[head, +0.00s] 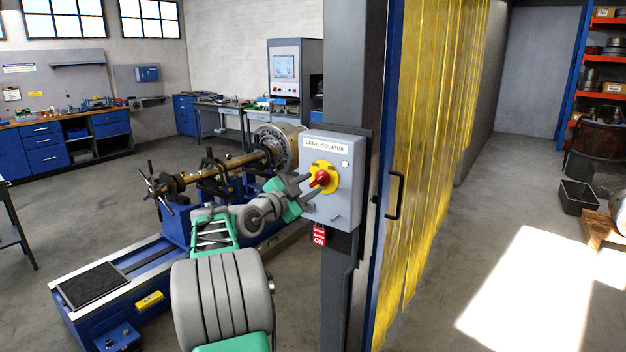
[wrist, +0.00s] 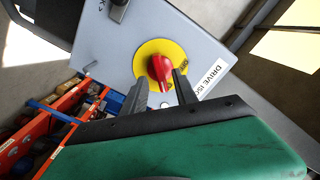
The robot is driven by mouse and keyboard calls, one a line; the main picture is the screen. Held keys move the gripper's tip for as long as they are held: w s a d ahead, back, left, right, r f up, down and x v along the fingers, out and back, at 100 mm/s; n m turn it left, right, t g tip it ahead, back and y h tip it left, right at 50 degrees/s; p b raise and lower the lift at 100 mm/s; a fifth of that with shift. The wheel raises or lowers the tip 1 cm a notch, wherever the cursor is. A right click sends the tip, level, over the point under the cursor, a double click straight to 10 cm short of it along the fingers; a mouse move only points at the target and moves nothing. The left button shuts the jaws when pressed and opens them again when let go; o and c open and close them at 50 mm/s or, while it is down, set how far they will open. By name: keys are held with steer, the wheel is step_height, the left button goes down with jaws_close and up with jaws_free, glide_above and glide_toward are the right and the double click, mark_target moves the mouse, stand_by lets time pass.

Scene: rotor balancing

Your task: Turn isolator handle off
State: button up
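The grey drive isolator box (head: 343,205) is fixed to the dark post in the head view. Its red handle (head: 321,178) sits on a round yellow plate (head: 331,172) and looks tilted there. Whether it stands at on or off is too small to read. In the wrist view the red handle (wrist: 160,67) stands out from the yellow plate (wrist: 146,51). My gripper (wrist: 160,80) is open, with one finger to each side of the handle's near end and gaps visible. In the head view my gripper (head: 311,186) is at the box's front, partly covering it.
A red tag (head: 319,235) hangs below the box. A yellow strip curtain (head: 430,130) with a black door handle (head: 396,195) is right of the post. The balancing machine with its rotor (head: 225,172) stands behind my arm. Open floor lies at the right.

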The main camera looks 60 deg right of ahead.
steer(key=shift+s+d, duration=0.1)
steer(key=shift+d, duration=1)
steer(key=shift+a, duration=0.1)
jaws_close()
